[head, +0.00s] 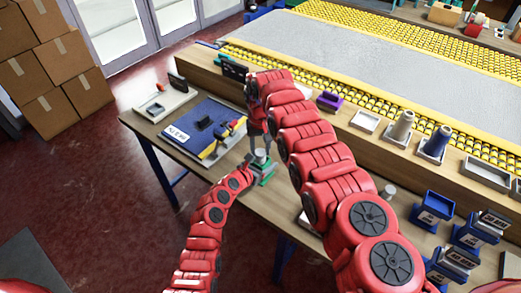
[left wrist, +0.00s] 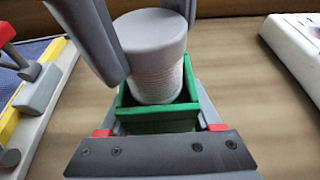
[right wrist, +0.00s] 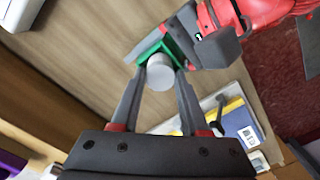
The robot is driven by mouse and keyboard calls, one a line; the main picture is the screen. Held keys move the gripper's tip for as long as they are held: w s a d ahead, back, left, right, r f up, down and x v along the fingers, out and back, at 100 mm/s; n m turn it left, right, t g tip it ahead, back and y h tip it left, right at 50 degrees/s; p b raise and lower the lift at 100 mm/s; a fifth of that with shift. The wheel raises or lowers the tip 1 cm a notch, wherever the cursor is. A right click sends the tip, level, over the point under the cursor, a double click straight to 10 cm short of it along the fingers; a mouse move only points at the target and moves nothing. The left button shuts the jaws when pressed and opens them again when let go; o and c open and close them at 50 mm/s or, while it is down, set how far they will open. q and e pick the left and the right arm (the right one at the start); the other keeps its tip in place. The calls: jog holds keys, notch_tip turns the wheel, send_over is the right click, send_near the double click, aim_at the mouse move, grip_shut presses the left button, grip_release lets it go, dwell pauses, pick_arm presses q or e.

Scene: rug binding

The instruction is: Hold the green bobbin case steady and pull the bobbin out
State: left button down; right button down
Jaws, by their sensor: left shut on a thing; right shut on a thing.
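The green bobbin case (head: 266,174) is on the table near its front edge. In the left wrist view the green case (left wrist: 157,124) is an open box between the fingers of my left gripper (left wrist: 160,115), which is shut on it from the sides. The bobbin (left wrist: 156,70), with a grey round top and white thread, stands upright in the case with most of its length above the rim. My right gripper (right wrist: 160,85) is shut on the bobbin (right wrist: 160,72) from above. The bobbin's lowest end is hidden by the case's front wall.
A blue board (head: 197,128) with a clamp-like tool lies left of the case. A purple tray (head: 330,100) and thread cones (head: 436,143) stand on the back ledge. Blue bins (head: 432,208) are at the right.

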aim_at(261, 152)
jog(key=shift+r, duration=3.95)
pick_arm(q)
grip_release()
jog(key=v, duration=1.2)
jog(key=shift+a+f, duration=0.1)
